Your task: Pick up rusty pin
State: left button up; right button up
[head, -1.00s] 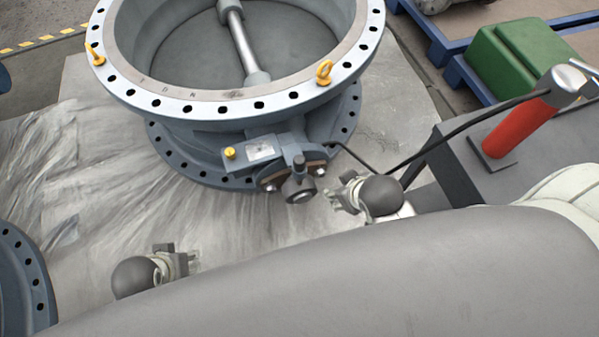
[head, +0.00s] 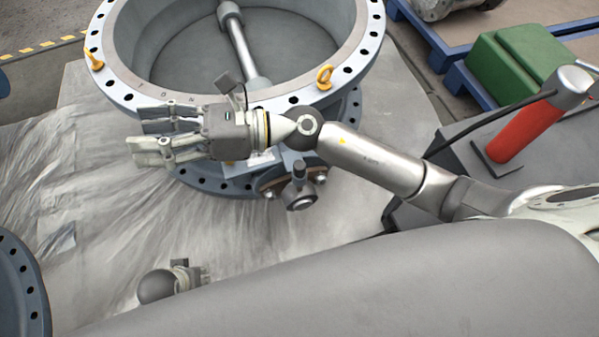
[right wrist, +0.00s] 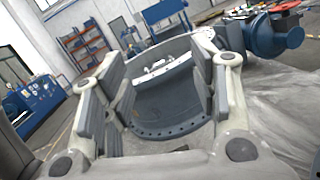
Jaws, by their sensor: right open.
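I cannot make out a rusty pin in either view. The grey-blue butterfly valve (head: 130,95) stands in the upper middle of the head view, and its drive shaft end (head: 301,190) sticks out at the front. My right gripper (head: 148,136) is open and empty, held in front of the valve's near-left rim with its fingers pointing left. In the right wrist view its spread fingers (right wrist: 160,85) frame a dark round flanged opening (right wrist: 170,105).
A crumpled grey sheet (head: 70,180) covers the floor. A second flange (head: 20,290) stands at lower left. A red cylinder (head: 522,130) with a black cable is at right, near a green box (head: 520,60).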

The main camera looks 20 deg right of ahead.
notch_tip(320, 180, down, 10)
jog(key=s+n+g+h, duration=0.2)
jog(key=n+g+h, duration=0.25)
jog(key=n, duration=0.25)
pick_arm(q)
notch_tip(320, 180, down, 8)
jog(key=s, duration=0.2)
pick_arm(e)
jog(key=n+t+h, duration=0.2)
jog(key=n+h, duration=0.5)
jog(key=h, duration=0.8)
send_near(300, 165)
jog(key=shift+w+a+f+g, duration=0.15)
jog(key=shift+w+f+g, duration=0.1)
jog(key=shift+w, duration=0.25)
jog(key=shift+d+f, duration=0.2)
jog(key=shift+f, duration=0.05)
jog(key=f, duration=0.4)
jog(key=f+b, duration=0.1)
jog(key=f, duration=0.4)
jog(key=shift+s+a+f, duration=0.1)
jog(key=shift+s+f, duration=0.15)
jog(key=shift+f, duration=0.3)
pick_arm(q)
jog(key=r, duration=0.1)
jog(key=w+r, duration=0.1)
jog(key=r, duration=0.2)
jog(key=shift+w, duration=0.3)
pick_arm(e)
jog(key=c, duration=1.1)
